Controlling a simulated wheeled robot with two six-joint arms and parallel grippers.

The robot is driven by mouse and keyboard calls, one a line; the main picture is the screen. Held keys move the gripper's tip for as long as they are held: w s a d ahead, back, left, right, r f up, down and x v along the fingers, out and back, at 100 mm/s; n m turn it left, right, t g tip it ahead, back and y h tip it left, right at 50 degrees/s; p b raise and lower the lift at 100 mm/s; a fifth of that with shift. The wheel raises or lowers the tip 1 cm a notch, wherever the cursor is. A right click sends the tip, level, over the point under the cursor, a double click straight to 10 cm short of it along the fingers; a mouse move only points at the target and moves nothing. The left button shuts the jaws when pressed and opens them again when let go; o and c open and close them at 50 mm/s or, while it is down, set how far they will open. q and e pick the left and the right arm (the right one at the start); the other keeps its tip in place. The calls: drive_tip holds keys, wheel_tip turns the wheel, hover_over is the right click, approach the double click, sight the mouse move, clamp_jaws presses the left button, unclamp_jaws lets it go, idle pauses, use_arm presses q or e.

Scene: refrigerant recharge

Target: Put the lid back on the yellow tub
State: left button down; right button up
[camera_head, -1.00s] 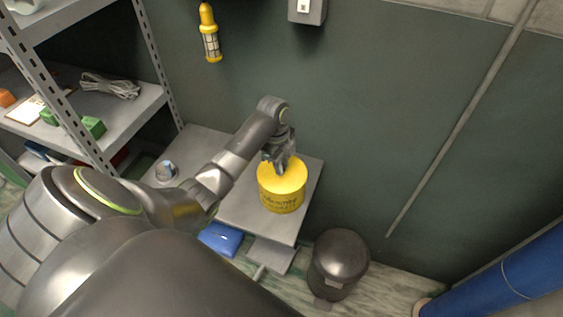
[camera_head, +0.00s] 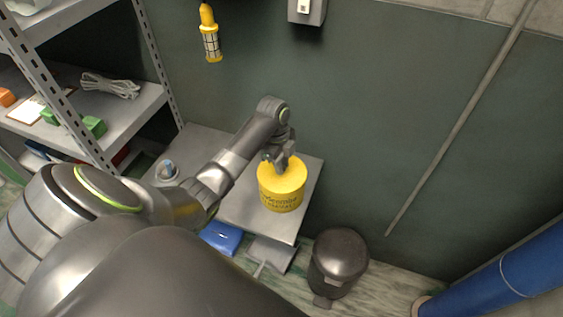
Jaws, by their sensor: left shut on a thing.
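The yellow tub (camera_head: 281,199) stands upright on a grey table (camera_head: 245,209) against the dark green wall. Its yellow lid (camera_head: 290,173) is at the top of the tub and looks level with the rim; I cannot tell whether it is fully seated. My left gripper (camera_head: 279,163) points down at the lid from above and is shut on it, near its far left part. The fingertips are small and partly hidden in this view. My right gripper is not in view.
A small clear-and-blue item (camera_head: 166,171) sits at the table's left. A metal shelf (camera_head: 140,112) with cable and green boxes stands left. A dark bin (camera_head: 338,262) is on the floor to the right; a blue case (camera_head: 221,237) lies below the table. A lamp (camera_head: 210,40) hangs above.

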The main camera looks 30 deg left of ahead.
use_arm(q)
drive_tip(key=c, duration=0.7)
unclamp_jaws()
wheel_tip(320, 180, up, 7)
drive_tip(key=p, duration=0.7)
drive_tip(key=shift+p, duration=0.4)
clamp_jaws()
idle(0.5)
idle(0.5)
